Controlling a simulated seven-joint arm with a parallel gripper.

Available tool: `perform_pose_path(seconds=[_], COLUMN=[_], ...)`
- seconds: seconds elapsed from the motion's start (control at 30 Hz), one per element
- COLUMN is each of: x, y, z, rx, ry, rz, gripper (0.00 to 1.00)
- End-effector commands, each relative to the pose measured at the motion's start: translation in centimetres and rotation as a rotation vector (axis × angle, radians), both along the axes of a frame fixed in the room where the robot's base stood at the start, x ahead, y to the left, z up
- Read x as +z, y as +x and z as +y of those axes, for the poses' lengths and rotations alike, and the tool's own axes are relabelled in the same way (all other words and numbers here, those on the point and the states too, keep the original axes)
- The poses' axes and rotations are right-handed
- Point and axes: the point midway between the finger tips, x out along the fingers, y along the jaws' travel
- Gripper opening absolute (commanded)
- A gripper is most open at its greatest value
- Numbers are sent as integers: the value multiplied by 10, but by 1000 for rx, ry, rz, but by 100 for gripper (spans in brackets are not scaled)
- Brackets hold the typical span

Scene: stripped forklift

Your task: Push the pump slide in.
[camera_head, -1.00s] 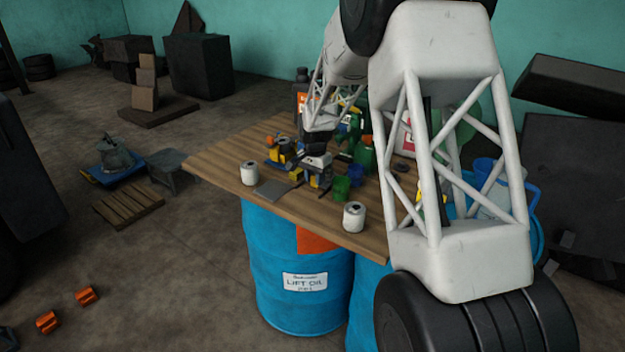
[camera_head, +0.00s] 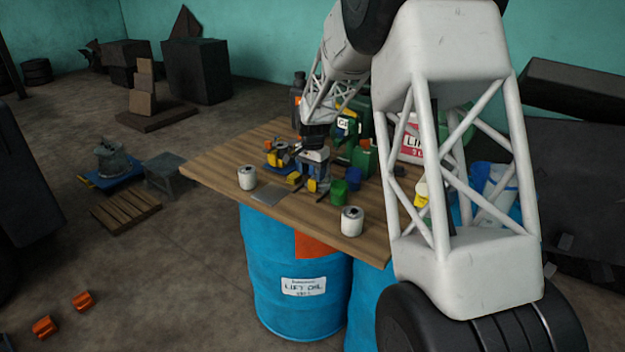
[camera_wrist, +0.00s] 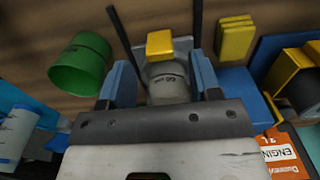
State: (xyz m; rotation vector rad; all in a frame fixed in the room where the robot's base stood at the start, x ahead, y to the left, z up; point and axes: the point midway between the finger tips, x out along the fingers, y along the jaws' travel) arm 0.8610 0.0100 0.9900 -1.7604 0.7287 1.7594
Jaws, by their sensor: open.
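My gripper (camera_head: 312,184) points down over the wooden table in the head view. Its two fingers are apart in the wrist view (camera_wrist: 163,82). Between them is a grey-white rounded part (camera_wrist: 168,84) with small dark markings and a yellow block (camera_wrist: 160,43) at its far end. I cannot tell whether this is the pump slide, or whether the fingers touch it. A blue and yellow device (camera_head: 279,155) stands just left of my gripper in the head view. My gripper hides part of what is below it.
A green cup (camera_head: 338,193) stands close beside my gripper and shows in the wrist view (camera_wrist: 80,66). White cans (camera_head: 247,178) (camera_head: 351,221) stand near the front edge, with a flat grey plate (camera_head: 271,192) between. The table's left end is clear.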

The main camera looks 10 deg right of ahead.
Motion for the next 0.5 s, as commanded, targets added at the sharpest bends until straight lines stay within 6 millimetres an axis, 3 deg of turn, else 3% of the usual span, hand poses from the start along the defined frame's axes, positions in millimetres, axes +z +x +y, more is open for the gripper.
perform_pose_path(seconds=[0.2, 0.5], x=[28, 41], y=[0, 0], z=[0, 0], rx=[0, 0], ry=[0, 0], rz=[-1, 0], gripper=[57, 57])
